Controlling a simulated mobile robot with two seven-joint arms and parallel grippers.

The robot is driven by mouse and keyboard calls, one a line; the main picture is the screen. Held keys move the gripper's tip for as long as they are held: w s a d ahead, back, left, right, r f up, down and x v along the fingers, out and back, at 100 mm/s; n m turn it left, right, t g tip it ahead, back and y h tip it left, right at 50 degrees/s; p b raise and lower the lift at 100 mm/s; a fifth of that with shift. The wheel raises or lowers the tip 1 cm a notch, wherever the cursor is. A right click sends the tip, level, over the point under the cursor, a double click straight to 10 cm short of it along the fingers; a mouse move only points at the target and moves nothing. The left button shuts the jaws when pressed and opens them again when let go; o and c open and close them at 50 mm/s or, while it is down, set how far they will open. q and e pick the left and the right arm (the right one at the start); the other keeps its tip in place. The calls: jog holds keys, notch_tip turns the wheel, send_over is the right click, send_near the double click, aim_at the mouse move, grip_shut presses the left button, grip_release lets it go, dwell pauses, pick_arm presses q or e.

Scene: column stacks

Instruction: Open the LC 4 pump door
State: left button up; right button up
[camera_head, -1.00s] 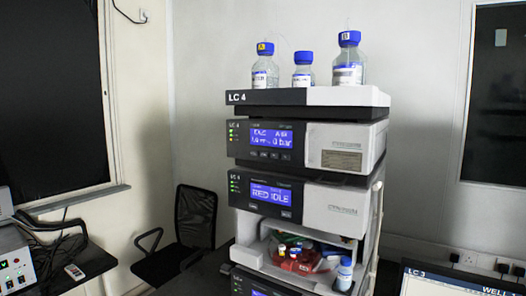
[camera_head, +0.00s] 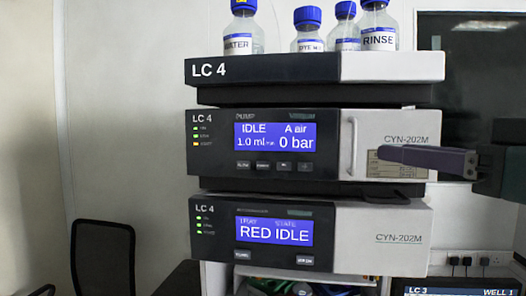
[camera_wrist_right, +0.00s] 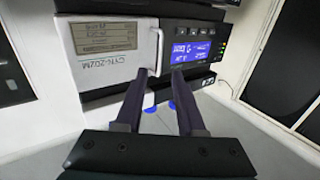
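The LC 4 pump (camera_head: 220,150) is the unit below the bottle tray, with a blue screen reading IDLE and 0 bar. Its pale door (camera_head: 405,125) on the right looks shut. A thin upright handle (camera_head: 352,147) stands at the door's left edge. My right gripper (camera_head: 382,155) reaches in from the right in front of the door, its tips just right of the handle. In the right wrist view, turned upside down, its fingers (camera_wrist_right: 159,72) are apart, with the handle (camera_wrist_right: 156,50) ahead between the tips. Contact is not visible. My left gripper is not in view.
Several blue-capped bottles (camera_head: 308,30) stand on the top tray (camera_head: 285,68). Below the pump is a second unit (camera_head: 225,232) reading RED IDLE. The space before the stack's left side is clear.

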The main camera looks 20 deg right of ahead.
aim_at(355, 147)
jog(key=w+p, duration=0.3)
jog(key=w, duration=0.3)
jog(key=shift+w+a+r+p, duration=0.1)
jog(key=shift+w+r+p, duration=0.05)
jog(key=shift+w+p, duration=0.2)
jog(key=shift+w+a, duration=0.1)
jog(key=shift+w, duration=0.5)
jog(key=shift+f, duration=0.2)
grip_shut()
dwell(0.4)
